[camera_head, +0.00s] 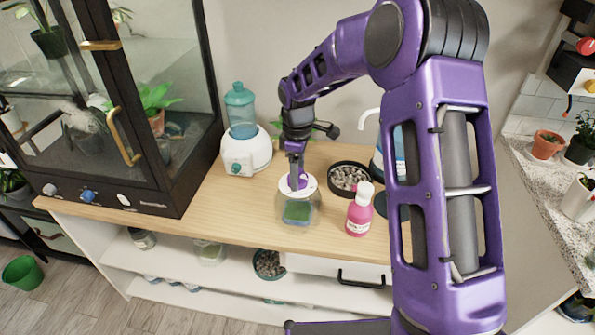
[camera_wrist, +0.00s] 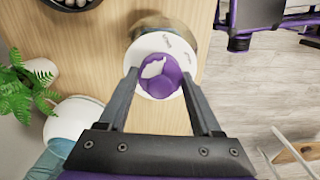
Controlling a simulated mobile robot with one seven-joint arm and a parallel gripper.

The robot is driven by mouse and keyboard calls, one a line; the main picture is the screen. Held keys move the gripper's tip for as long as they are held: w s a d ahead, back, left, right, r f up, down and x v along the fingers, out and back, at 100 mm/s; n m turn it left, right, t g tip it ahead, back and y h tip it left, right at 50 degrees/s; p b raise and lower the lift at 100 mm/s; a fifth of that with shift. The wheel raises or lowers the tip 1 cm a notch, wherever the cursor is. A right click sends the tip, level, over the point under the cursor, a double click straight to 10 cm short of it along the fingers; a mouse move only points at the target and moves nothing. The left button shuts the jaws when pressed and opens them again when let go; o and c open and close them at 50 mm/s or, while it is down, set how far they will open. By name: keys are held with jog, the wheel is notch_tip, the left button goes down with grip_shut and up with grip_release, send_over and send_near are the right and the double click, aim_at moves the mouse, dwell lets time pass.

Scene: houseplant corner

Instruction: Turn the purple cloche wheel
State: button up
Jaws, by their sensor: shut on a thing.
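The purple wheel (camera_wrist: 158,76) sits on the white lid of the cloche (camera_wrist: 140,50). In the head view the clear cloche (camera_head: 298,211) stands on the wooden counter with something green inside. My gripper (camera_wrist: 159,78) is shut on the purple wheel, with one dark finger on each side of it in the wrist view. In the head view my gripper (camera_head: 297,180) points down at the lid from above and hides part of the wheel.
A pink bottle (camera_head: 360,210) and a dark dish of pebbles (camera_head: 348,179) stand close to the right of the cloche. A white device with a teal tank (camera_head: 241,112) stands behind left. A glass cabinet (camera_head: 150,110) is at the left. The counter front (camera_head: 220,220) is clear.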

dwell(0.4)
jog(key=o, duration=1.4)
notch_tip(320, 180, up, 18)
jog(key=shift+f+p, duration=0.25)
jog(key=shift+p, duration=0.55)
jog(key=shift+w, duration=0.1)
